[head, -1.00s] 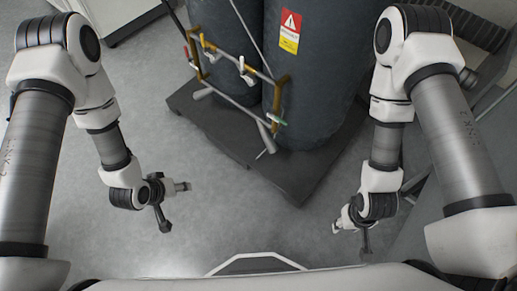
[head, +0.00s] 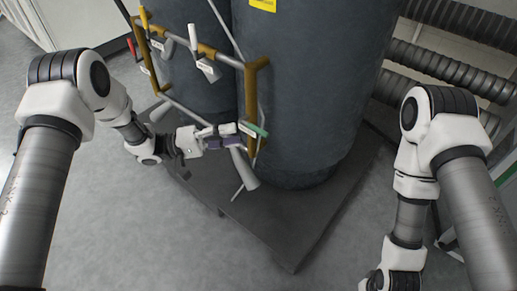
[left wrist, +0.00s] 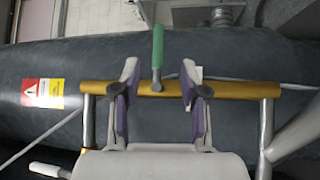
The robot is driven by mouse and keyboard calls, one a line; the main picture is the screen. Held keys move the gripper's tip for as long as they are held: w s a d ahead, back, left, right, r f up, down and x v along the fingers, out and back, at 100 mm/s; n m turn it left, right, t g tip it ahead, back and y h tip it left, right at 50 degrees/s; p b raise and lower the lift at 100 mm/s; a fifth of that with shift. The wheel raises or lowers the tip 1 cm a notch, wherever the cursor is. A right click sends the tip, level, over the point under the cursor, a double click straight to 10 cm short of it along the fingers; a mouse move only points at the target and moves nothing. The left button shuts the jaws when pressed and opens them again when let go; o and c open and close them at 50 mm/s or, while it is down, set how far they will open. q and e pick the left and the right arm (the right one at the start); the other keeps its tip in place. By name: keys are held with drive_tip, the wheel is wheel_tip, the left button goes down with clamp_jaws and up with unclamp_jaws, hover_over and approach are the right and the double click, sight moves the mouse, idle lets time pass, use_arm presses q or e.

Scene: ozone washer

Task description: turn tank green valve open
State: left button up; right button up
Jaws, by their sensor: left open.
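The green valve handle (head: 257,130) sits low on the brown-yellow pipe frame in front of the dark tanks. In the left wrist view the green handle (left wrist: 158,45) stands upright from the yellow pipe, between and slightly beyond my fingers. My left gripper (head: 232,134) is beside the handle, just to its left in the head view. In the left wrist view my left gripper (left wrist: 160,68) is open, with a gap between each finger and the handle. My right wrist is at the bottom edge of the head view; its fingers are out of frame.
The yellow pipe (left wrist: 230,89) crosses behind my fingers. White-handled valves (head: 203,62), a yellow handle and a red handle are on the same frame. The dark tank (head: 310,90) stands close behind on a dark platform (head: 290,230). Grey floor is clear in front.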

sight(258, 128)
use_arm(q)
drive_tip(key=b+x, duration=0.2)
drive_tip(key=x, duration=0.4)
drive_tip(key=shift+d+b, duration=0.3)
drive_tip(key=shift+d, duration=0.1)
drive_tip(key=shift+d+r, duration=0.2)
drive_tip(key=shift+d, duration=0.2)
clamp_jaws()
